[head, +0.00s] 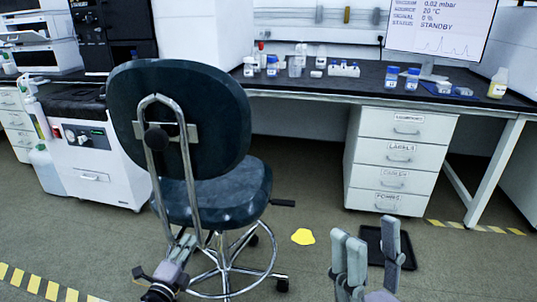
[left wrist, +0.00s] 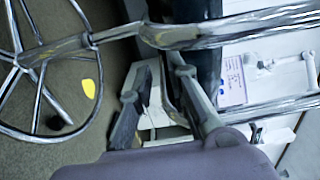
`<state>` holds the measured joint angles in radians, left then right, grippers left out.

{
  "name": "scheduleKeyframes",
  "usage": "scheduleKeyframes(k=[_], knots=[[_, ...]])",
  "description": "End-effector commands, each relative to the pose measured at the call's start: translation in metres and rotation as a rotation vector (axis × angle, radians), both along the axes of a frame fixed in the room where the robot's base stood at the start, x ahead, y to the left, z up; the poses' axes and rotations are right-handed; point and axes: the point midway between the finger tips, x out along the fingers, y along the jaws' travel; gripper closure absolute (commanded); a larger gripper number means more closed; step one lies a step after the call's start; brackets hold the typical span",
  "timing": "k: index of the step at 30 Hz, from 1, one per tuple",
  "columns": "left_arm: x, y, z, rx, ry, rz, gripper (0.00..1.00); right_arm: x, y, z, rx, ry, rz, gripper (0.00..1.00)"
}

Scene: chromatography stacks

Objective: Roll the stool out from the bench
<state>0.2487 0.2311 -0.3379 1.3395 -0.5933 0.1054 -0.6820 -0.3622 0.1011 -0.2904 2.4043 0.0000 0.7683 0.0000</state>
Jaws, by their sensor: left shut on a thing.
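The stool (head: 178,110) has a dark round backrest, a dark padded seat (head: 225,192), a bent chrome back tube and a chrome base ring with casters. It stands upright on the floor in front of the bench (head: 300,88), at the left of the head view. My left gripper (head: 178,262) is low at the stool's back, shut on its chrome tube. In the left wrist view the fingers (left wrist: 160,105) are beside chrome tubing, with the base ring (left wrist: 45,135) at left. The exact contact is partly hidden. My right gripper (head: 368,255) is open and empty over the floor.
A yellow patch (head: 303,236) lies on the floor right of the stool. A black tray (head: 378,238) lies behind my right gripper. A drawer unit (head: 400,160) stands under the bench, and a white machine (head: 95,175) stands left of the stool. Striped tape (head: 40,285) crosses the floor.

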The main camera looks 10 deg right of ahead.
Motion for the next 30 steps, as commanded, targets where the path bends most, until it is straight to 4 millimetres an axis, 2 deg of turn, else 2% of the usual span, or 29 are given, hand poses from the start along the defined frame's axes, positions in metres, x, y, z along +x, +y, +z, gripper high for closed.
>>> scheduleKeyframes(k=[2, 3, 13, 28, 30], knots=[[0.0001, -0.0025, 0.0042, -0.004, -0.008, -0.006, 1.00, 0.0000, 0.0000, 0.0004, 0.000, 0.000, 0.000, 0.60], [0.0000, -0.0025, 0.0038, -0.004, -0.007, -0.006, 0.82, 0.0000, 0.0000, 0.0003, 0.000, 0.000, 0.000, 0.60], [-0.0007, -0.0014, -0.0005, 0.001, 0.000, -0.003, 0.60, -0.0001, 0.0000, 0.0000, 0.000, 0.000, 0.000, 0.60], [-0.0020, -0.0003, -0.0024, 0.004, 0.004, -0.001, 0.60, 0.0000, -0.0001, 0.0007, 0.000, 0.000, -0.001, 0.60], [-0.0053, 0.0007, -0.0020, 0.003, 0.004, -0.002, 0.60, 0.0060, 0.0015, 0.0000, -0.009, 0.032, -0.001, 0.60]])
